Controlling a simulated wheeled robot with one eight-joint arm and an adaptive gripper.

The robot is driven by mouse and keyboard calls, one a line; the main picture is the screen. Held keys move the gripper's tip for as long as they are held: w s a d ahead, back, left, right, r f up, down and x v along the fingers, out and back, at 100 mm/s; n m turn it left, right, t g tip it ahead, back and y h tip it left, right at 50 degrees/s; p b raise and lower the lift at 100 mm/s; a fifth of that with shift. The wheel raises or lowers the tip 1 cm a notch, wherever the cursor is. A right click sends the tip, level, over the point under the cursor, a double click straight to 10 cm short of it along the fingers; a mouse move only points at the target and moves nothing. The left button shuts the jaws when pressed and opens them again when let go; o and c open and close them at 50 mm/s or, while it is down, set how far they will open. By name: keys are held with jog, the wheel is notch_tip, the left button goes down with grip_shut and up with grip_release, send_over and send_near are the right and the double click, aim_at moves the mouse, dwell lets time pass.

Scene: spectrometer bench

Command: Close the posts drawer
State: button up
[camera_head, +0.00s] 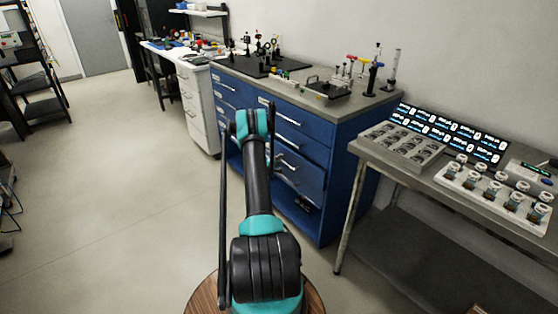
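The blue cabinet (342,162) stands ahead under a grey worktop, with several drawers that have pale bar handles. My arm covers part of its front. Right of the arm, a lower blue drawer (308,182) shows, and it seems to stand out a little from the front. The drawer labels are too small to read, so I cannot tell which is the posts drawer. My arm reaches toward the cabinet front. My gripper cannot be made out beyond the arm's teal joint.
Optical parts stand on the blue cabinet's worktop (300,95). A grey metal table (465,196) at the right holds trays of parts and lit displays. A white drawer unit (199,108) stands left of the blue cabinet. The floor at the left (110,200) is clear.

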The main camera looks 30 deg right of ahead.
grip_shut()
jog(key=shift+w+d, duration=0.1)
jog(key=shift+d, duration=1.1)
jog(key=o, duration=0.5)
grip_release()
jog(key=shift+o, duration=0.2)
